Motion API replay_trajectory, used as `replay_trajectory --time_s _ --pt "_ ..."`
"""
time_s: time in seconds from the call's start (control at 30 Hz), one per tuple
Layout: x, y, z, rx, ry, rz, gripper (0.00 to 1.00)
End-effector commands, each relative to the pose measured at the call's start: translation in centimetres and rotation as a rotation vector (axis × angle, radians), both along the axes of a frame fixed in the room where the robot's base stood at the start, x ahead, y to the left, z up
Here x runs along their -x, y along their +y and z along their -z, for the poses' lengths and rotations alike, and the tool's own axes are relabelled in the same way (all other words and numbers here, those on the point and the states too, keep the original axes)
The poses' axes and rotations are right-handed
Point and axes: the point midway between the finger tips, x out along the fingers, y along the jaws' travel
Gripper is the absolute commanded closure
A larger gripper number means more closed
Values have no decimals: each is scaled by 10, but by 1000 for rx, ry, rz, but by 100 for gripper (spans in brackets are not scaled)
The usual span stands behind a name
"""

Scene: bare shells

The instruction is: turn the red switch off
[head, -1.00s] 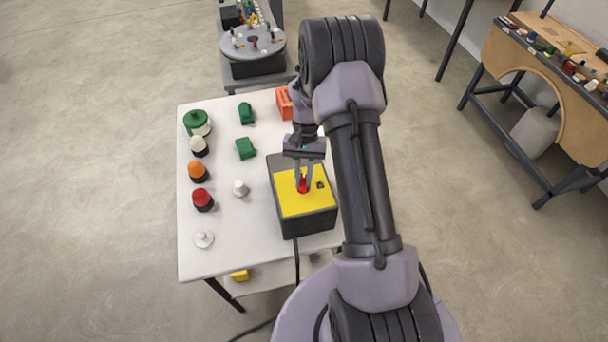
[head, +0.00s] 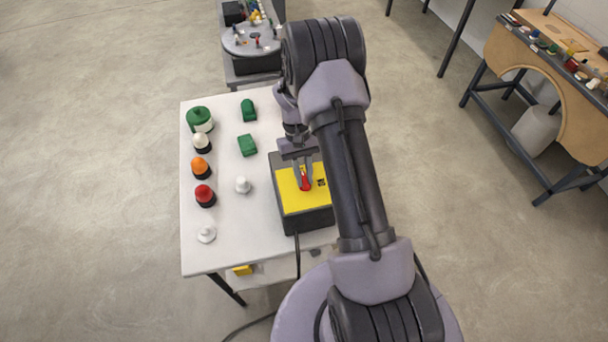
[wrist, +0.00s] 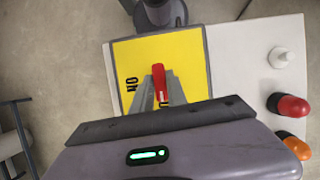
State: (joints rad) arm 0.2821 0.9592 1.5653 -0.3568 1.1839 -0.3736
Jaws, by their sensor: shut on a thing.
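The red switch (head: 305,182) stands on the yellow top of a dark box (head: 304,221) on the white table. In the wrist view the red switch (wrist: 159,82) shows as a lever between my fingers, with dark lettering on the yellow plate (wrist: 187,52) beside it. Part of the lettering is hidden behind the fingers. My gripper (head: 304,181) reaches down over the box and is shut on the red switch. Its fingers also show in the wrist view (wrist: 161,90).
Red (head: 204,195), orange (head: 201,168), white (head: 201,142) and green (head: 200,119) pieces stand along the table's left side. A cable (head: 298,258) hangs off the front edge. A workbench (head: 548,75) stands at right.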

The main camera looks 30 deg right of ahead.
Motion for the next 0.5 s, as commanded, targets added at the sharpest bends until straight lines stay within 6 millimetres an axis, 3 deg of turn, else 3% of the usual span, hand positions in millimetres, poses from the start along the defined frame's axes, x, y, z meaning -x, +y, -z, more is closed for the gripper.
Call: replay_trajectory --time_s 0.27,0.3,0.37,0.5 --pt "0 0 0 0 0 -2 100" --pt "0 0 0 0 0 -2 74" --pt "0 0 0 0 0 -2 62" --pt "0 0 0 1 0 -1 62"
